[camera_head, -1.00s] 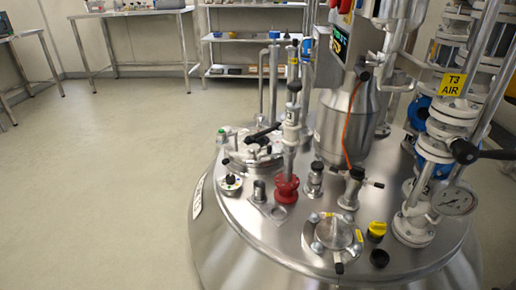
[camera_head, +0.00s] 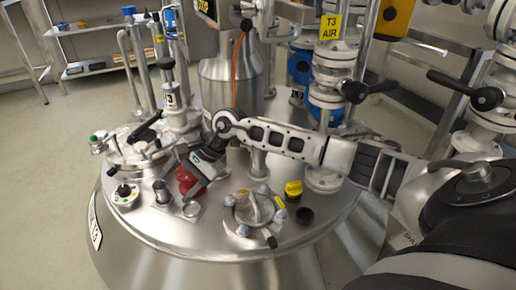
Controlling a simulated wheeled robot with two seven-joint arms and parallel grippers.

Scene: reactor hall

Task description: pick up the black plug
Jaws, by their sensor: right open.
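The black plug (camera_head: 305,215) is a small dark round piece on the steel vessel lid, just in front of a yellow-capped fitting (camera_head: 293,190). My right arm reaches in from the right across the lid. Its gripper (camera_head: 192,166) is open, beside and partly in front of the red flange, well to the left of the plug and apart from it. The fingertips are small and hard to make out. My left gripper is out of view.
The steel lid (camera_head: 215,235) is crowded. White valve piping (camera_head: 325,130) rises behind my arm.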

